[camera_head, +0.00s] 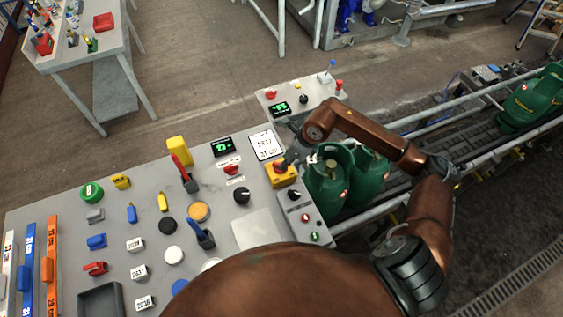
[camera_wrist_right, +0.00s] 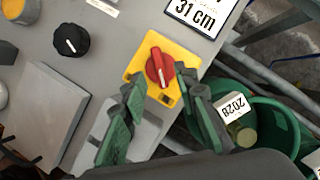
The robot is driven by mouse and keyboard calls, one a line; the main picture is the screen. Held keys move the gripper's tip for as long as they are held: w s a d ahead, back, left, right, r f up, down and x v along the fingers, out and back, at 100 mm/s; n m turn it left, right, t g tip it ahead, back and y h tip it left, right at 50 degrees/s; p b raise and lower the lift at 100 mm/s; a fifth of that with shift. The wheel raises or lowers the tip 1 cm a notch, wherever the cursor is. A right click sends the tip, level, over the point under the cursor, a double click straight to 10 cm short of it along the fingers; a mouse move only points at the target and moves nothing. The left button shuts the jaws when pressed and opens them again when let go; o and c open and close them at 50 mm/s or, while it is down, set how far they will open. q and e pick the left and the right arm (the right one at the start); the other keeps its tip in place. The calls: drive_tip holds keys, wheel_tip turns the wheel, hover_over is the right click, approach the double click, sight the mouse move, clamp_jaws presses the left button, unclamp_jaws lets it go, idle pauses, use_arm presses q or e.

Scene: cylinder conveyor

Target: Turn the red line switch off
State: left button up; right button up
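The red rotary switch (camera_wrist_right: 160,67) sits on a yellow square base on the grey panel. Its grip and white mark run nearly up and down in the wrist view. In the head view the yellow base (camera_head: 283,180) shows at the panel's right edge, with the red knob largely hidden by my right gripper (camera_head: 290,157). In the wrist view my right gripper (camera_wrist_right: 163,100) is open and empty, its two green-padded fingers spread on either side, just short of the knob. I see no contact. My left gripper is not in view.
A black knob (camera_wrist_right: 71,40) and a "31 cm" label (camera_wrist_right: 200,10) are near the switch. Green gas cylinders (camera_head: 328,185) stand beside the panel on the conveyor. A red lever (camera_head: 183,172), a blue lever (camera_head: 201,236) and many small controls cover the panel (camera_head: 140,190).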

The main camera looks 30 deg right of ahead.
drive_tip(key=x, duration=0.2)
drive_tip(key=shift+w+a+f, duration=0.2)
drive_tip(key=shift+w+f, duration=0.05)
drive_tip(key=shift+f, duration=0.05)
drive_tip(key=shift+w+f, duration=0.1)
drive_tip(key=shift+f, duration=0.2)
drive_tip(key=shift+a+f, duration=0.1)
drive_tip(key=shift+f, duration=0.05)
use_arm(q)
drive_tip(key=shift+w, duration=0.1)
use_arm(e)
clamp_jaws()
